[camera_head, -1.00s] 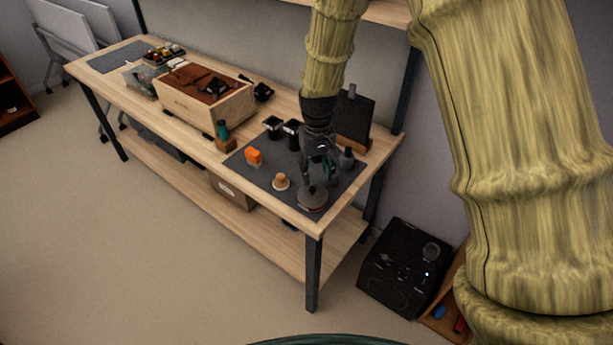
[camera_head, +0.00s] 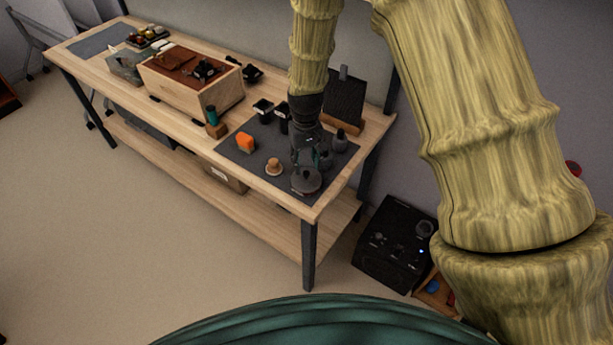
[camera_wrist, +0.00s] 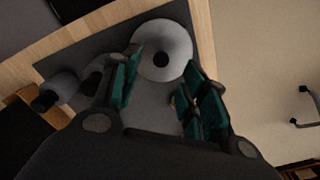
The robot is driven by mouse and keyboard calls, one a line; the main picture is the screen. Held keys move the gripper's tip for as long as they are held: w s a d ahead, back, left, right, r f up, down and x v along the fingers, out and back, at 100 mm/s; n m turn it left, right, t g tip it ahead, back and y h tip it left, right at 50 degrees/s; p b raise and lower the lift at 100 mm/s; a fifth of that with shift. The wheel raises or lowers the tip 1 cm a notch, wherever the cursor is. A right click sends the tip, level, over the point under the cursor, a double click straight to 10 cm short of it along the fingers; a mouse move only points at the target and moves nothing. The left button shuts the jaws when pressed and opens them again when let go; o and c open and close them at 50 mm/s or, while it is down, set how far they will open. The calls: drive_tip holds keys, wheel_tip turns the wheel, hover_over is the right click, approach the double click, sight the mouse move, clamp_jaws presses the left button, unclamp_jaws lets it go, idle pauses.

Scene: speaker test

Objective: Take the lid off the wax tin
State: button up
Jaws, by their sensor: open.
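The wax tin is the round, low tin on the dark mat near the front right corner of the workbench. Its grey lid (camera_head: 306,180) sits on top. In the wrist view the lid (camera_wrist: 162,52) is a pale disc with a dark round spot at its middle. My gripper (camera_head: 308,165) points down just above and behind the tin. In the wrist view my gripper (camera_wrist: 157,88) has its green-padded fingers apart, with the near edge of the disc between or just beyond their tips. I cannot tell whether they touch it. The tin's body is mostly hidden under the lid.
A wooden box (camera_head: 192,88) stands further left. A black cabinet (camera_head: 394,243) is on the floor at right.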

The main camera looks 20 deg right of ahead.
sight(307, 173)
drive_tip(key=shift+s+f+p, duration=0.25)
drive_tip(key=shift+f+p, duration=0.5)
drive_tip(key=shift+f, duration=0.4)
drive_tip(key=shift+f+p, duration=0.35)
drive_tip(key=shift+f, duration=0.95)
clamp_jaws()
